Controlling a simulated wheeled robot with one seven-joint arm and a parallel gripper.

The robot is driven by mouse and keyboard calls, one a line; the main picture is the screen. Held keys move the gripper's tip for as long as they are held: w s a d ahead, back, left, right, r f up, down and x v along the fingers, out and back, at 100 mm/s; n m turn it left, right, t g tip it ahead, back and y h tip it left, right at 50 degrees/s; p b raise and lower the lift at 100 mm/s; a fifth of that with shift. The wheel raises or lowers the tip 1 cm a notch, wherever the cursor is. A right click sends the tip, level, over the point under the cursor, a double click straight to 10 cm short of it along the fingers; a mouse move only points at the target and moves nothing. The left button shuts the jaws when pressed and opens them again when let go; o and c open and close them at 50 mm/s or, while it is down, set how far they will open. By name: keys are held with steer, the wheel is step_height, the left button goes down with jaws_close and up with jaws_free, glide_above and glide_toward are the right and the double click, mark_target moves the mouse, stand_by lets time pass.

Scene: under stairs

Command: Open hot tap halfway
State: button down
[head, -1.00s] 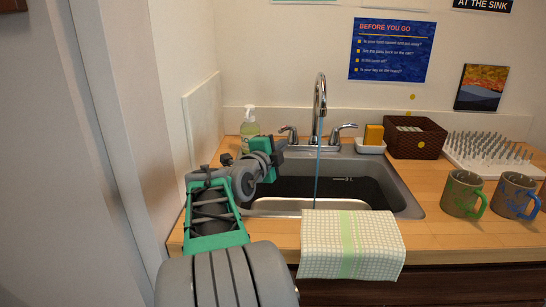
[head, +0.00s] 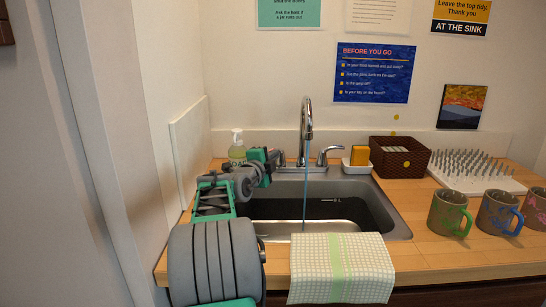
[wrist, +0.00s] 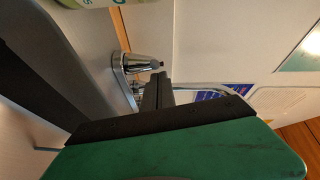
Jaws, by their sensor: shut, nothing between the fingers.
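The chrome faucet (head: 306,118) stands behind the sink, with a thin blue stream falling from its spout into the basin. Its right lever handle (head: 325,155) shows clear of my arm. The left handle is mostly hidden behind my gripper (head: 275,156) in the head view. In the wrist view a chrome tap handle (wrist: 146,62) on its base plate shows just beyond my fingers (wrist: 158,90). The fingers are together with nothing between them. I cannot tell whether they touch the handle. No hot or cold marking is readable.
A soap bottle (head: 237,148) stands just behind my wrist, near the side splashback. A sponge holder (head: 357,168), a brown basket (head: 417,160), a spiked drying mat (head: 460,182) and several mugs (head: 447,214) are at right. A checked towel (head: 312,262) hangs over the front edge.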

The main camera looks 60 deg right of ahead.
steer(key=shift+w+f+b, duration=0.4)
steer(key=shift+w+b, duration=0.3)
steer(key=shift+b, duration=0.4)
steer(key=shift+w+r, duration=0.1)
steer(key=shift+w, duration=0.2)
steer(key=shift+r, duration=0.25)
